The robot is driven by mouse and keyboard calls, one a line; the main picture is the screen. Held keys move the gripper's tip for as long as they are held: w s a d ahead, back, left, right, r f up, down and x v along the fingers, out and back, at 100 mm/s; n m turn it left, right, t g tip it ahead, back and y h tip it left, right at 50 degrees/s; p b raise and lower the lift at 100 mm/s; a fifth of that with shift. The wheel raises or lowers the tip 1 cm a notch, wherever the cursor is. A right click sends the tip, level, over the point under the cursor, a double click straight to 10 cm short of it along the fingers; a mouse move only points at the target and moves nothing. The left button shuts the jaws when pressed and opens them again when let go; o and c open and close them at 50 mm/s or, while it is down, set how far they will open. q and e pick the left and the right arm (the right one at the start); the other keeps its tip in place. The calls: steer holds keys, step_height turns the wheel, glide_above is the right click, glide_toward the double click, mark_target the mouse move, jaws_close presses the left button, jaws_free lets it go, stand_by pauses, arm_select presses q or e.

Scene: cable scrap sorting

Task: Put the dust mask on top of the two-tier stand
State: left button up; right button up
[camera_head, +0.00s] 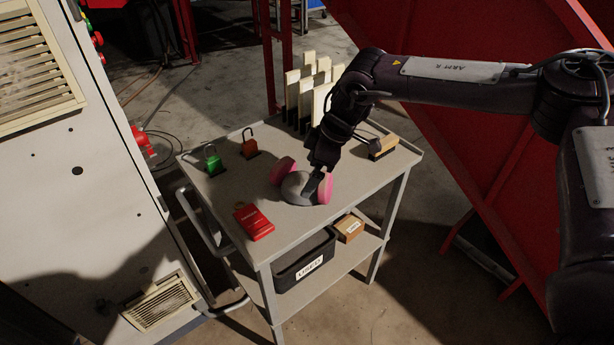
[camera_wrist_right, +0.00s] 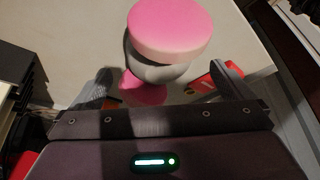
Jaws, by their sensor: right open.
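The dust mask (camera_head: 296,188) is a grey half-mask with two round pink filters, at the middle of the top tier of a grey two-tier stand (camera_head: 352,190). My right gripper (camera_head: 312,186) reaches down over the mask from behind right. In the right wrist view, the mask (camera_wrist_right: 163,70) shows ahead of the open fingers (camera_wrist_right: 165,80), one pink filter large and close. The fingers stand apart at either side and I see no grip on it. The mask seems to rest on the tier, but its underside is hidden. My left gripper is not in view.
The lower tier holds a dark bin (camera_head: 302,262) and a small box (camera_head: 349,228).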

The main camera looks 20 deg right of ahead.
steer(key=v, duration=0.8)
steer(key=shift+r, duration=0.45)
steer(key=shift+f, duration=0.1)
